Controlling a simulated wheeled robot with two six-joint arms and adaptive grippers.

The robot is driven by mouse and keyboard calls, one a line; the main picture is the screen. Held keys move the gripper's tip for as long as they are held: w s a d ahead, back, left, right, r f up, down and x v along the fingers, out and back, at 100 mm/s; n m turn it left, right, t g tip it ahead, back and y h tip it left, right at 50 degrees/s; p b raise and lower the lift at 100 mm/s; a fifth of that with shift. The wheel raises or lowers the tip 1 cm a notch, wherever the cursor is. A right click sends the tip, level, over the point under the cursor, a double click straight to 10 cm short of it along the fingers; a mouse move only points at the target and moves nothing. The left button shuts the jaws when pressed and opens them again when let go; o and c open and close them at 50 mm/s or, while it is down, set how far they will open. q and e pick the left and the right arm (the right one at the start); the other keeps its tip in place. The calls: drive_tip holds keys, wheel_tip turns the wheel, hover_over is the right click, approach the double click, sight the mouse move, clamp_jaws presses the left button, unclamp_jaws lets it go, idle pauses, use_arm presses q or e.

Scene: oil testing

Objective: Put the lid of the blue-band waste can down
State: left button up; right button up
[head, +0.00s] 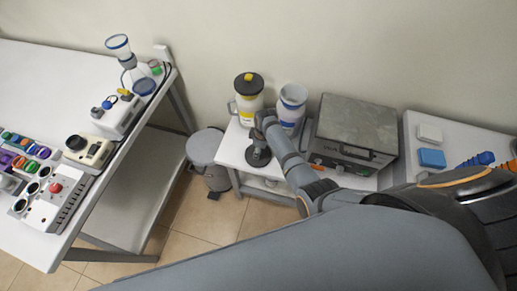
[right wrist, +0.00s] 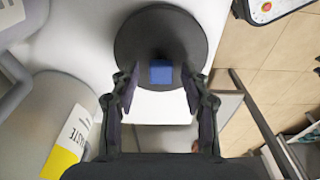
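The dark round lid (head: 258,157) lies at the left front of the small white table. In the right wrist view the lid (right wrist: 135,45) is a dark disc with a small blue square knob (right wrist: 161,73) at its middle. My right gripper (right wrist: 161,78) is over the lid, its two fingers on either side of the knob, with a visible gap to it on both sides. It also shows in the head view (head: 262,128). The blue-band waste can (head: 291,108) stands behind it with its top uncovered. My left gripper is not in view.
A yellow-band can (head: 247,100) with a black lid stands close left of the blue-band can. A grey metal box (head: 355,130) is to the right on the table. A grey pedal bin (head: 207,150) stands on the floor to the left.

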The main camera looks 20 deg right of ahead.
sight(262, 155)
drive_tip(key=shift+r, duration=0.4)
wheel_tip(262, 155, up, 12)
drive_tip(key=d, duration=0.1)
drive_tip(key=shift+s+f+p, duration=0.25)
drive_tip(key=shift+s+p, duration=0.15)
drive_tip(key=shift+s, duration=0.05)
drive_tip(key=shift+d, duration=0.1)
